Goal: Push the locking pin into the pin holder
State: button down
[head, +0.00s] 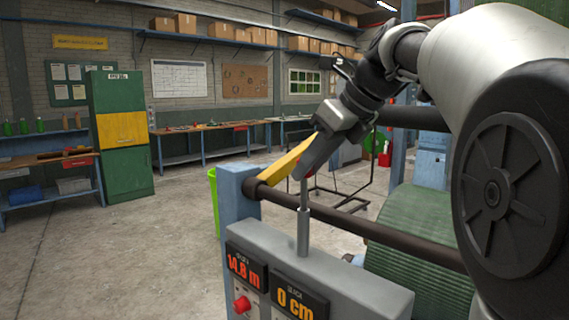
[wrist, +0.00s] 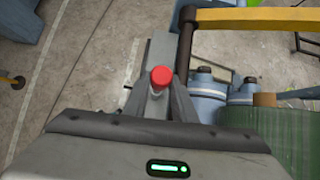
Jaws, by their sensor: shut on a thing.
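The locking pin (head: 304,194) is a thin grey rod, upright under my gripper (head: 310,168). Its red knob (wrist: 160,77) shows between the two fingers in the wrist view, and a speck of red shows by the fingertips in the head view. My gripper is shut on the pin near its top. The pin holder (head: 303,232) is an upright grey metal tube on top of the grey display panel. The pin's lower end meets the tube's top; how deep it sits inside is hidden. The holder is not clear in the wrist view.
The display panel (head: 250,238) reads 14.8 m and 0 cm and has a red button (head: 242,304). A dark bar (head: 395,241) runs behind the holder, with a yellow arm (head: 287,163) close by my gripper. A green turf roll (head: 412,231) lies right. Open floor is left.

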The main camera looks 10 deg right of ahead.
jog(key=shift+f+b, duration=1.45)
jog(key=shift+f, duration=0.95)
jog(key=c, duration=1.4)
grip_release()
jog(key=p+v, duration=0.4)
jog(key=v, duration=1.3)
jog(key=shift+s+r, duration=0.1)
jog(key=shift+r, duration=0.1)
jog(key=s+a+f+n+h, duration=0.1)
jog(key=s+a+f+n, duration=0.1)
jog(key=s+f+n, duration=0.3)
jog(key=s+a+f+n+h+p, duration=0.1)
jog(key=s+f+n, duration=0.4)
jog(key=f+n, duration=0.8)
jog(key=s+a+f+n+h+p, duration=0.1)
jog(key=s+a+f+n, duration=0.3)
jog(key=f+n, duration=0.5)
jog(key=shift+s+a+f+n+h, duration=0.15)
jog(key=shift+s+n+h, duration=0.15)
jog(key=shift+s+h, duration=0.15)
jog(key=shift+s+a+f+n+h, duration=0.1)
jog(key=shift+s+n+h, duration=0.25)
jog(key=shift+h, duration=0.1)
